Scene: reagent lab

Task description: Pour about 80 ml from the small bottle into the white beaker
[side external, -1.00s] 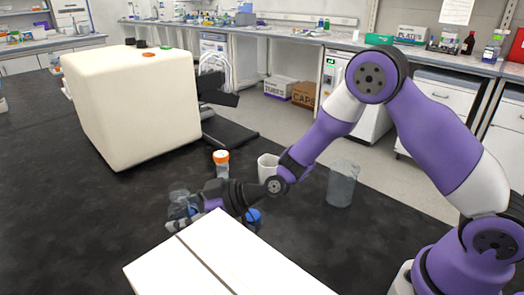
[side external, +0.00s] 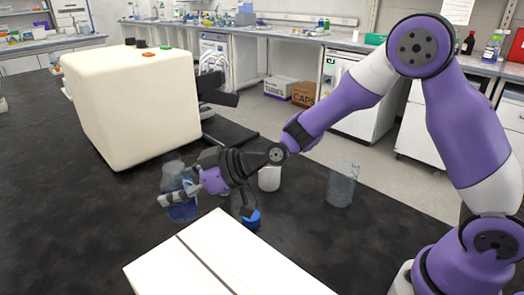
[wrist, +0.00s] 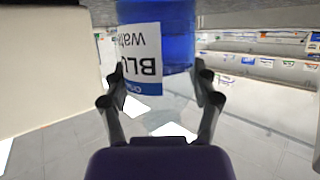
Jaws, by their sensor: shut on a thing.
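My gripper (side external: 178,197) is shut on the small bottle (side external: 182,208), a clear bottle with blue liquid, left of the white beaker in the side view. In the wrist view the bottle (wrist: 180,40) sits between the two fingers (wrist: 161,88), with a white label whose print is upside down. It looks about upright; I cannot tell whether its base is clear of the bench. The white beaker (side external: 269,179) stands upright behind my wrist, its upper part partly hidden by my arm. Its inside is not visible.
A clear glass beaker (side external: 341,186) stands right of the white beaker. A blue cap-like object (side external: 252,219) is below my wrist, near a white box (side external: 225,265) in the foreground. A large cream machine (side external: 130,105) stands at the left. The dark bench (side external: 95,210) is bare at left.

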